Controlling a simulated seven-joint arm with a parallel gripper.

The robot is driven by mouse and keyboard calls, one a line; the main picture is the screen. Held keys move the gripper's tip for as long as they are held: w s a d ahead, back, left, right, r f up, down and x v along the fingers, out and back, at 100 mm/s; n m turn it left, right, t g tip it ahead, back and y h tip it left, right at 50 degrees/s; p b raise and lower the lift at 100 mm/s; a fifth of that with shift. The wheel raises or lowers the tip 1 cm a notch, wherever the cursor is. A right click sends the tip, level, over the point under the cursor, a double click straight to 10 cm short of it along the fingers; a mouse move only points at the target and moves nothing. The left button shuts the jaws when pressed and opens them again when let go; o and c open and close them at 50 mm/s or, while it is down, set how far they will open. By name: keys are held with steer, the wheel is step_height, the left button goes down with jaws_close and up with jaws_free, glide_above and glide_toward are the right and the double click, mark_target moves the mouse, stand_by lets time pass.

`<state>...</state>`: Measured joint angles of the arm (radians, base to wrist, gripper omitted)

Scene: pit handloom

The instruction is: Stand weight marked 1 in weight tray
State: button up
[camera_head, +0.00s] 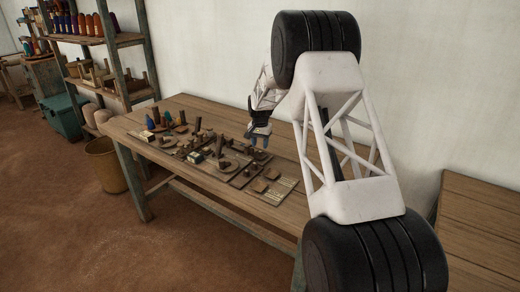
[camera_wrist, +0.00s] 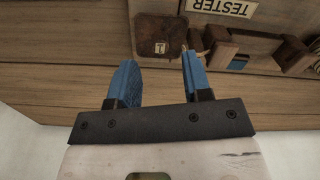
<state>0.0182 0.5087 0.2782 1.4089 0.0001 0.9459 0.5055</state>
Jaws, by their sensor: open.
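In the wrist view, a dark brown, roughly square piece with rounded corners (camera_wrist: 158,30) carries a small pale label that seems to read 1. I cannot tell whether it is the weight itself or part of a tray. My gripper (camera_wrist: 158,60) is open, its blue fingers apart and nothing seen between them; the marked piece shows just beyond the fingertips. In the head view my gripper (camera_head: 260,132) is over the far side of the bench, near the small brown pieces. The weight tray cannot be told apart for sure there.
A label reading TESTER (camera_wrist: 222,6) and brown wooden blocks (camera_wrist: 222,45) lie right of the marked piece. The wooden bench (camera_head: 185,105) holds several boards, cones and small pieces, with bare wood toward its front edge. A white wall (camera_head: 200,50) stands close behind the bench.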

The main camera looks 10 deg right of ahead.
mark_target(260, 152)
step_height(260, 152, up, 9)
steer(key=shift+f, duration=0.2)
stand_by(0.6)
steer(key=s+r+n, duration=0.1)
steer(key=s+r, duration=0.5)
steer(key=s, duration=0.5)
steer(key=s+r+n+t, duration=0.1)
steer(key=s+r, duration=0.5)
steer(key=s, duration=0.4)
steer(key=s+r+n, duration=0.1)
steer(key=s+r, duration=0.5)
steer(key=s, duration=0.5)
steer(key=s+f+n, duration=0.1)
steer(key=s+f, duration=0.1)
steer(key=s, duration=1.6)
steer(key=s+a+f+n+t, duration=0.1)
steer(key=s+f, duration=0.1)
steer(key=s, duration=1.5)
steer(key=shift+s+a+f+n+t, duration=0.2)
steer(key=shift+s+f+n+t, duration=0.1)
steer(key=shift+s+f+n, duration=0.1)
